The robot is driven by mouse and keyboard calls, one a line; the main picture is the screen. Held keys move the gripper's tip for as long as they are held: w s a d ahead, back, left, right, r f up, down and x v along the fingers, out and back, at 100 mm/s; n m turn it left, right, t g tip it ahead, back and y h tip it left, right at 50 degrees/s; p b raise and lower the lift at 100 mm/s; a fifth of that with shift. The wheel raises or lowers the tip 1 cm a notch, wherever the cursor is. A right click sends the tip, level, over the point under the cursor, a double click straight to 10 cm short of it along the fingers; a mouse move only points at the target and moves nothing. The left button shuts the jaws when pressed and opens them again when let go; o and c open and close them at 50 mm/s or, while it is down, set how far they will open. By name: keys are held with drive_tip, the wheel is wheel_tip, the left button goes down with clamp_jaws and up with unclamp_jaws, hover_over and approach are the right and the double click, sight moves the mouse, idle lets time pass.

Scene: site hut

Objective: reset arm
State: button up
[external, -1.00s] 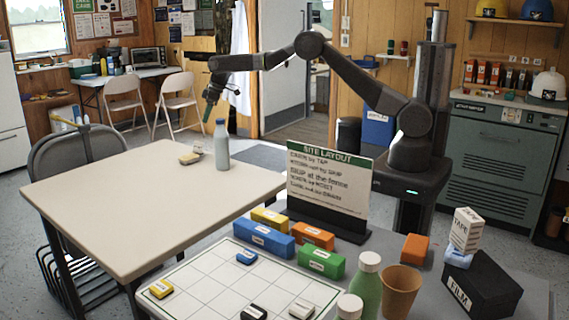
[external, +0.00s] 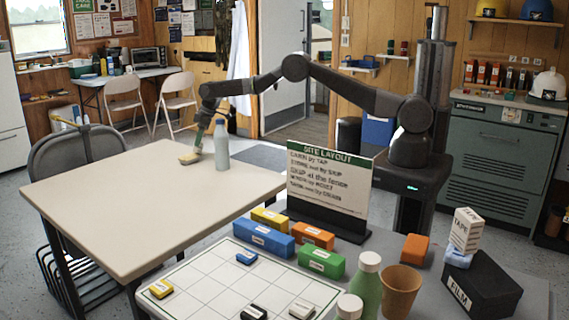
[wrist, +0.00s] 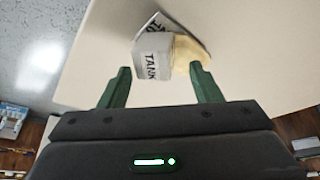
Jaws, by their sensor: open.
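My gripper (external: 199,139) is low over the far edge of the beige table (external: 110,190), just behind a grey bottle (external: 221,148). It also shows in the wrist view (wrist: 160,80), with its two green fingers spread apart and nothing held. Ahead of the fingertips lie a grey-white block (wrist: 153,58) lettered "TANK" and a yellowish piece (wrist: 188,50), with a lettered card partly behind them. In the external view these appear as a small tan item (external: 189,158) by the fingertips. Whether the fingers touch it cannot be told.
In front, a gridded board (external: 205,285) holds small blocks, with coloured blocks along its back edge. A "SITE LAYOUT" sign (external: 330,185) stands beside them. Bottles, a cup (external: 401,290) and a black film box (external: 480,285) fill the right. Most of the beige table is clear.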

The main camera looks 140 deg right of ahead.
drive_tip(key=b+x, duration=0.1)
drive_tip(key=x, duration=0.1)
drive_tip(key=shift+f, duration=0.45)
drive_tip(key=shift+a+r+p, duration=0.1)
drive_tip(key=shift+r+p, duration=0.2)
drive_tip(key=shift+r, duration=0.2)
drive_tip(key=shift+f, duration=0.1)
drive_tip(key=shift+s+r+p, duration=0.1)
drive_tip(key=shift+r+p, duration=0.2)
drive_tip(key=shift+r, duration=0.3)
drive_tip(key=b+v, duration=0.2)
drive_tip(key=v, duration=1)
drive_tip(key=x, duration=0.6)
drive_tip(key=p+x, duration=0.1)
drive_tip(key=x, duration=0.6)
drive_tip(key=shift+s+a+f, duration=0.1)
drive_tip(key=shift+a+f, duration=0.05)
drive_tip(key=shift+f, duration=0.15)
wheel_tip(320, 180, up, 16)
drive_tip(key=w+a+m+g, duration=0.1)
drive_tip(key=w+a+m, duration=0.2)
drive_tip(key=w+a, duration=0.4)
drive_tip(key=w+a+m+g+h+b, duration=0.1)
drive_tip(key=w+a+m, duration=0.2)
drive_tip(key=w+a, duration=0.4)
drive_tip(key=a, duration=0.8)
